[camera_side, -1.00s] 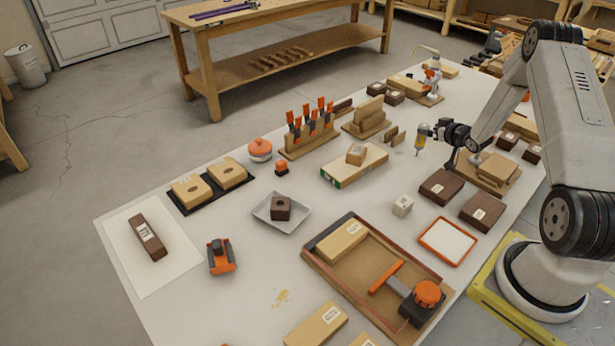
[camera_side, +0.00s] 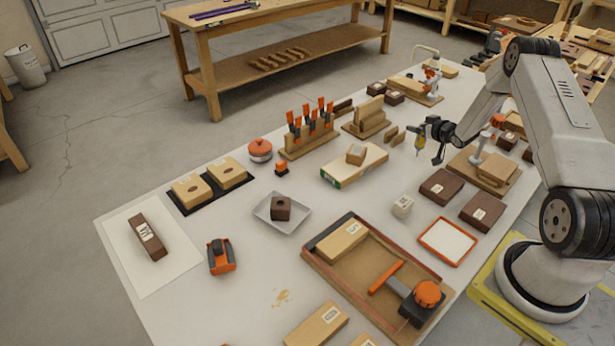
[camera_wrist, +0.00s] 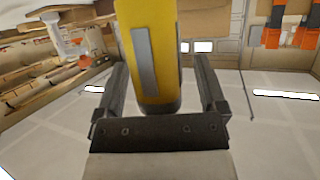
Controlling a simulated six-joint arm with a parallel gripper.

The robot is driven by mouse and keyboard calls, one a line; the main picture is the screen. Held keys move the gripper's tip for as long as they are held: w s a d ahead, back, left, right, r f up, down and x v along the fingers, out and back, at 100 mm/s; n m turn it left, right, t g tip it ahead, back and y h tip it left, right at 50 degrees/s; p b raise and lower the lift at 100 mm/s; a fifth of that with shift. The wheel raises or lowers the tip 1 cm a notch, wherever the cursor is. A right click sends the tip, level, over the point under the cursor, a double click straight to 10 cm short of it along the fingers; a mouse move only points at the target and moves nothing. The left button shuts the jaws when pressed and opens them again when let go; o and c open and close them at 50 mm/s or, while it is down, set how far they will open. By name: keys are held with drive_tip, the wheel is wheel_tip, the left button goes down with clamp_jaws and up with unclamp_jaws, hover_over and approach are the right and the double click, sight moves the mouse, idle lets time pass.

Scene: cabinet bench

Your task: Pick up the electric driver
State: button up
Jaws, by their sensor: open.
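The electric driver appears to be the yellow tool (camera_side: 419,145) in the side view, upright above the right part of the bench. In the wrist view its yellow body (camera_wrist: 155,60) with a grey strip stands between my fingers, its top cut off by the frame. My gripper (camera_side: 424,130) is level with its upper part in the side view. In the wrist view my gripper (camera_wrist: 160,90) is open, one finger on each side, with a visible gap at the right finger. What holds the driver up, and its lower tip, are not clear.
A long box with a wooden block (camera_side: 356,154) stands left of the driver. A rack of orange-handled tools (camera_side: 306,140) and upright wooden slats (camera_side: 370,117) stand behind. A board with a clamp (camera_side: 487,165) is to the right. A brown tray (camera_side: 326,268) is in front.

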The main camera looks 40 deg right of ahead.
idle(0.4)
clamp_jaws()
drive_tip(key=shift+r, duration=0.1)
drive_tip(key=shift+r, duration=1.65)
drive_tip(key=s+a+r, duration=0.8)
drive_tip(key=s+r, duration=0.1)
drive_tip(key=s, duration=0.2)
drive_tip(key=shift+a+r, duration=0.15)
drive_tip(key=shift+r, duration=0.15)
